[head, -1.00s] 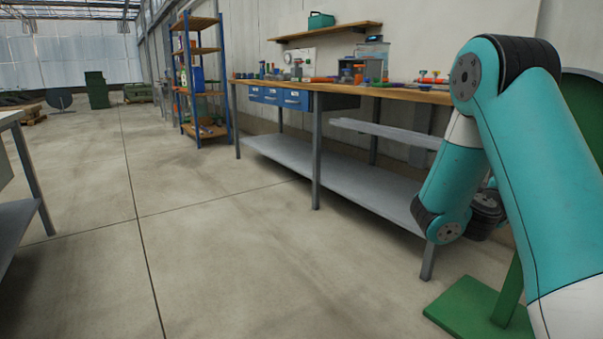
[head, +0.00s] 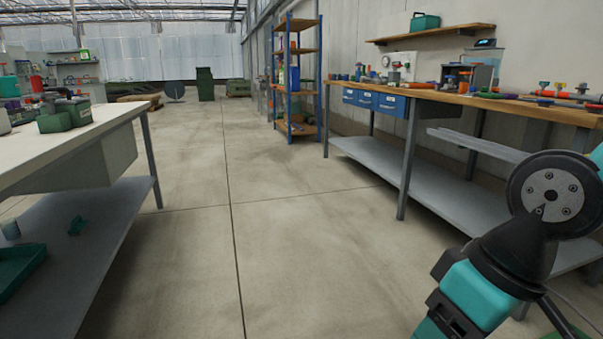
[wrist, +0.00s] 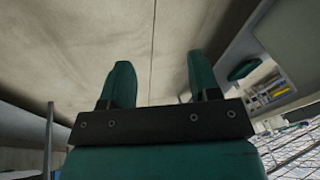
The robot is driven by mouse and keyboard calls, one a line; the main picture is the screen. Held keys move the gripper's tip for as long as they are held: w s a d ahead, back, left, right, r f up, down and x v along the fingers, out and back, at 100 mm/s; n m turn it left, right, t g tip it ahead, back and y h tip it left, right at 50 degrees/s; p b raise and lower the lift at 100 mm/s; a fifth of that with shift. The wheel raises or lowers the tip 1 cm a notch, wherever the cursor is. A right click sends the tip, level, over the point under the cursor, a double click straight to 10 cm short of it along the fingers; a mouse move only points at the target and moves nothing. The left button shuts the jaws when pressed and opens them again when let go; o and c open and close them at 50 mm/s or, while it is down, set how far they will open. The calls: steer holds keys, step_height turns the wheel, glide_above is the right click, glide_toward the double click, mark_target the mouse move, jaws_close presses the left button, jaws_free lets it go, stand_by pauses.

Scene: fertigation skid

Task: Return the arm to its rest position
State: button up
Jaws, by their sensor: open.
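My gripper (wrist: 159,82) shows in the wrist view with its two green fingers spread apart. Nothing is between them; the concrete floor (wrist: 135,40) lies beyond. In the head view my arm is at the lower right, a dark round joint and teal link in front of the right workbench's lower part. The fingertips cannot be made out in the head view.
A wooden-topped workbench (head: 470,97) with blue drawers (head: 375,101) runs along the right wall. A blue-framed shelf (head: 297,78) stands behind it. A white-topped table (head: 100,118) with a grey lower shelf (head: 110,225) is at left. The floor between (head: 215,240) is clear.

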steer(key=s+a+r+n+g, duration=0.1)
steer(key=s+a+r+n, duration=0.1)
steer(key=s, duration=0.2)
step_height(320, 180, up, 37)
steer(key=p, duration=3.8)
steer(key=shift+w+r+m+y, duration=0.15)
steer(key=shift+w+m+y, duration=0.15)
steer(key=shift+w, duration=0.1)
steer(key=shift+d, duration=0.1)
steer(key=shift+c, duration=0.2)
